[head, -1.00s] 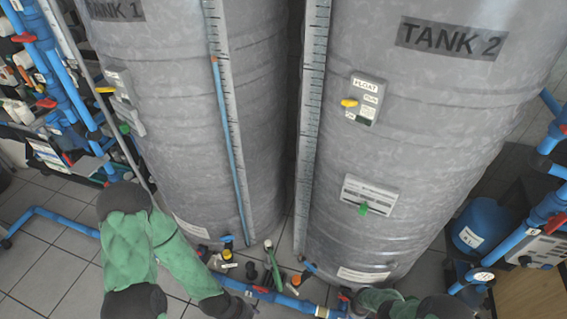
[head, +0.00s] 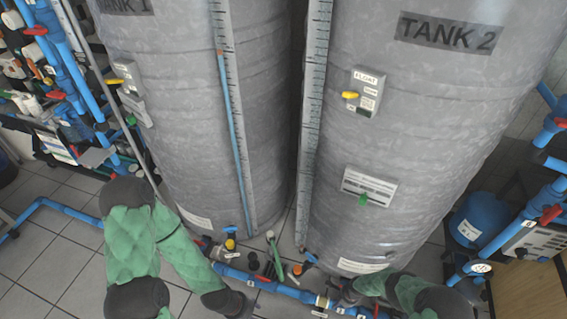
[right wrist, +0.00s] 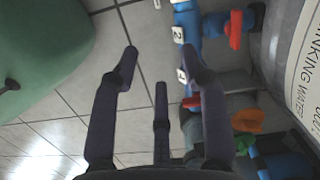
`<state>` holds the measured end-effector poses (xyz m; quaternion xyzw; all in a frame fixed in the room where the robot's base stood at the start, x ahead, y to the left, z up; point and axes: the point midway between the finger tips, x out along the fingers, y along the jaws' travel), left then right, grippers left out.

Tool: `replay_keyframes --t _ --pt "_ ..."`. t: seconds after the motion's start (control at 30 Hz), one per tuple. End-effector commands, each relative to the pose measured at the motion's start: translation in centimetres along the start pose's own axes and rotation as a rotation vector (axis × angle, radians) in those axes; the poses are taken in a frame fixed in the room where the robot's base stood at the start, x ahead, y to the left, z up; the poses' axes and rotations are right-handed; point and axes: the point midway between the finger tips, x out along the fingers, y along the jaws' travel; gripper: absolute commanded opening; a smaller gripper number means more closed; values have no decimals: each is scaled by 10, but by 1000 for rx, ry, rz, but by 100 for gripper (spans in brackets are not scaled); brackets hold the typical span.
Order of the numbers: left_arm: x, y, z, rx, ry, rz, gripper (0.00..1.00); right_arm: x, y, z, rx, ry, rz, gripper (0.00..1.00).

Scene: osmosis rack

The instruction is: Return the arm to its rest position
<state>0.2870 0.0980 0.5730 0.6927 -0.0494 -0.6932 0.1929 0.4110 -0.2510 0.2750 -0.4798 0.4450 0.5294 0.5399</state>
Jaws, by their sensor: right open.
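My right arm (head: 405,289), green-sleeved with dark joints, shows at the bottom edge of the head view, in front of the base of Tank 2 (head: 415,130). Its gripper is out of the head view. In the right wrist view my right gripper (right wrist: 160,67) is open, its dark fingers spread with nothing between them. Blue pipework (right wrist: 188,28) with a red valve handle (right wrist: 235,30) lies beyond the fingers. My left arm (head: 180,250) is bent at the lower left of the head view, and its gripper cannot be seen.
Tank 1 (head: 185,110) stands beside Tank 2. A blue floor pipe (head: 285,290) with valves runs along the tank bases. Pipe racks (head: 65,80) stand at the left; a blue vessel (head: 477,222) stands at the right. Tiled floor (head: 60,270) is clear at the lower left.

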Motion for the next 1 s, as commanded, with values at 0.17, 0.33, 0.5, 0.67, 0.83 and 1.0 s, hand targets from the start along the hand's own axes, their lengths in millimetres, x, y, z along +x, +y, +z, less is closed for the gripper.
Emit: replay_keyframes --t 0.17,0.33,0.5,0.67,0.83,1.0 --pt "-6 2 0 0 0 0 45 -27 -14 36 -183 -65 -24 45" --pt "-10 4 0 0 0 0 45 -58 -19 69 -354 -115 -49 45" --pt "-14 5 1 0 0 0 45 -94 -17 100 -519 -152 -75 45" --pt "-18 6 1 0 0 0 45 -132 -8 127 -674 -174 -98 45" --pt "-23 8 1 0 0 0 45 -176 9 152 -836 -186 -119 45" --pt "-27 10 1 0 0 0 45 -223 34 174 -1001 -189 -132 45"
